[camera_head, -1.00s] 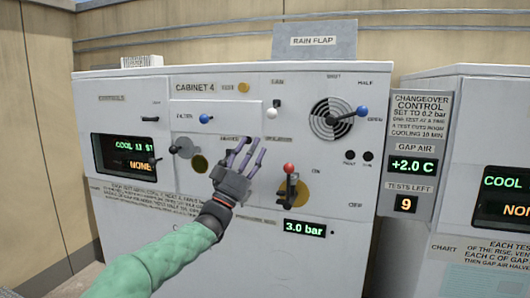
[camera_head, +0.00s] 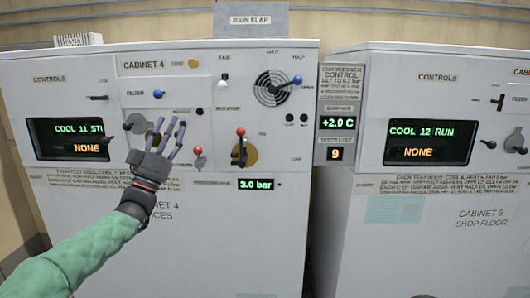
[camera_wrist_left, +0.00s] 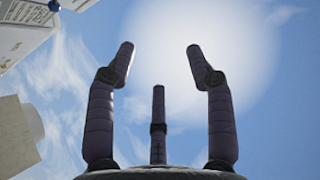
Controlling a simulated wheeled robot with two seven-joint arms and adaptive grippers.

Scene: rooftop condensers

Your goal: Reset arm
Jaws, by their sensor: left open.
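A larger red-topped lever (camera_head: 240,132) on a brass disc stands to the gripper's right. My right gripper is not in view.
Cabinet 5 (camera_head: 440,200) stands on the right, its screen reading "COOL 12 RUN" and "NONE". The changeover panel (camera_head: 337,100) between the cabinets reads +2.0 C and 9. A gauge (camera_head: 256,184) reads 3.0 bar. A blue-ended flap lever (camera_head: 297,81) sits by the round vent.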

